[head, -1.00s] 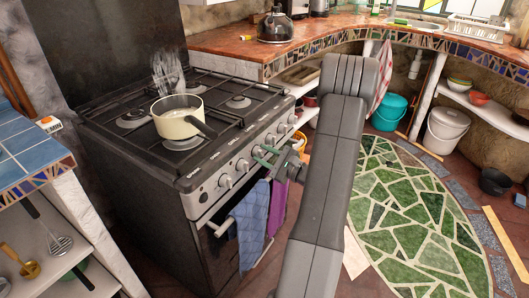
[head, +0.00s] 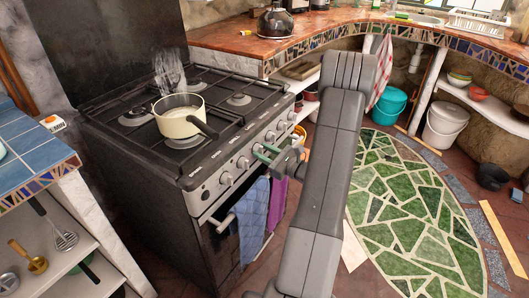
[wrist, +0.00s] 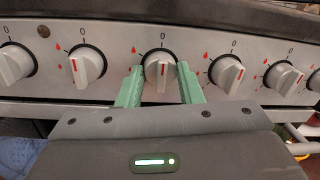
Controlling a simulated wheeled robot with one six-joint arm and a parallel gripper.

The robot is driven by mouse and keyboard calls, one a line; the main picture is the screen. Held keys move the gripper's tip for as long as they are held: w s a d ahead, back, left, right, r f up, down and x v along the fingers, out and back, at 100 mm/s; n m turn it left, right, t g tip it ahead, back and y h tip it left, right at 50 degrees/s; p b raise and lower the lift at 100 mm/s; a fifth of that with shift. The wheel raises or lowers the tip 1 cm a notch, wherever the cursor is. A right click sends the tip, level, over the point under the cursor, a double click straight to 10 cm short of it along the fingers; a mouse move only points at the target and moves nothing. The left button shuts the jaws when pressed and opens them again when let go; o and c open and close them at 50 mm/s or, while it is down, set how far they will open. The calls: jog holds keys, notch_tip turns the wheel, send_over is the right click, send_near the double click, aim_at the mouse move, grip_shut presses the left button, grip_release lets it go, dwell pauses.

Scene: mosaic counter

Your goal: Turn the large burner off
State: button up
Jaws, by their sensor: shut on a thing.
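My gripper (head: 265,153) is at the stove's front panel, and its green fingers show in the wrist view (wrist: 160,84). They stand on both sides of a white control knob (wrist: 160,72) and are shut on it. The knob's red line is about vertical, below a 0 mark. The stove (head: 150,165) has several dark burners under black grates. A cream pot (head: 180,125) stands on a front burner with steam rising above. I cannot tell which burner this knob serves.
More knobs sit close on both sides, including a left neighbour (wrist: 87,67) and a right neighbour (wrist: 228,73). A blue towel (head: 253,210) and a purple towel (head: 277,204) hang below from the oven handle. A blue tiled counter (head: 35,150) stands left.

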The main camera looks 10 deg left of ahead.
jog(key=shift+f, duration=0.1)
jog(key=o, duration=1)
jog(key=v, duration=1.4)
jog(key=shift+w, duration=0.1)
jog(key=shift+a, duration=0.2)
jog(key=x, duration=1.3)
jog(key=shift+w+a, duration=0.15)
jog(key=shift+a, duration=0.1)
